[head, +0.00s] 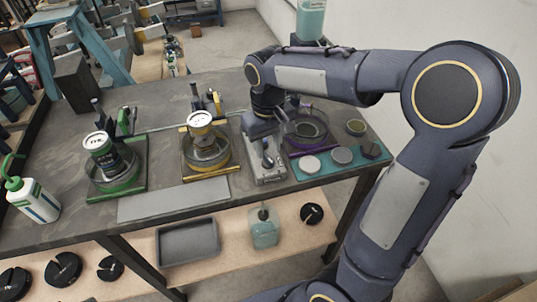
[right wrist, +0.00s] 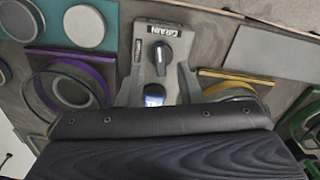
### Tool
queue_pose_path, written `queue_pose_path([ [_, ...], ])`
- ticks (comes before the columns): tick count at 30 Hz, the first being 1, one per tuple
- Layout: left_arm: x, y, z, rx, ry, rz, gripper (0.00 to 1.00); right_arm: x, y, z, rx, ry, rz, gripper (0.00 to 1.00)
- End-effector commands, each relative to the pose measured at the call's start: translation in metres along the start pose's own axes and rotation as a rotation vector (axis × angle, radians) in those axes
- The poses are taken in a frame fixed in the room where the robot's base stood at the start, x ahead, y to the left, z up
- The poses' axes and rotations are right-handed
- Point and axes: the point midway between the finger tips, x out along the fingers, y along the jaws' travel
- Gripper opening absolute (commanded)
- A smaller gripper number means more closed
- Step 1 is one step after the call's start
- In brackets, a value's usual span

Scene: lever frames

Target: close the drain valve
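The drain valve is a grey block (head: 268,172) on the bench, between the yellow-edged and purple-edged stations. In the right wrist view its plate (right wrist: 143,32) reads "DRAIN". A dark knob (right wrist: 163,55) with a bar-shaped grip sits on it, the bar running roughly along the block's length. My left gripper is not in view.
A yellow-edged station (head: 228,188) with a glass dish and can stands left of the valve; a purple-edged one (right wrist: 103,56) stands on its other side. A teal tray (head: 310,175) with discs lies close by. A flat grey plate (head: 165,203) lies near the front edge.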

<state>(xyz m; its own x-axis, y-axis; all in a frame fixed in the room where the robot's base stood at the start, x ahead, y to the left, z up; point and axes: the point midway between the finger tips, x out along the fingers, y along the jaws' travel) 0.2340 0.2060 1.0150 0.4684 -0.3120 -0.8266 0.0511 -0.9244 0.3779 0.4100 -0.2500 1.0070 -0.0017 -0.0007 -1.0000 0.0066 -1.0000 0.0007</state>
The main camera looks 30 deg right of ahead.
Motion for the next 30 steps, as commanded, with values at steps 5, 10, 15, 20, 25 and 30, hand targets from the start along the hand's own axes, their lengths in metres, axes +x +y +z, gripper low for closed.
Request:
queue_pose_path([
  [5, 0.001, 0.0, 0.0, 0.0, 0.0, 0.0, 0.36, 0.024, 0.0, 0.0, -0.001, -0.002, 0.0, 0.33],
  [10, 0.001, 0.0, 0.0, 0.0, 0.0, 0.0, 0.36, 0.032, 0.0, 0.0, -0.001, 0.001, -0.001, 0.33],
  [15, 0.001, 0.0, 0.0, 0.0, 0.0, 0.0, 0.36, 0.032, 0.0, 0.0, 0.0, 0.001, -0.001, 0.33],
  [20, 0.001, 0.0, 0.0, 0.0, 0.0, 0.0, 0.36, 0.032, 0.0, 0.0, -0.001, 0.001, -0.001, 0.18],
  [25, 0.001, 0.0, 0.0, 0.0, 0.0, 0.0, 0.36, 0.032, 0.0, 0.0, -0.001, 0.002, -0.001, 0.0],
  [30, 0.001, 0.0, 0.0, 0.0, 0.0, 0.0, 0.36, 0.032, 0.0, 0.0, -0.003, 0.002, -0.001, 0.0],
])
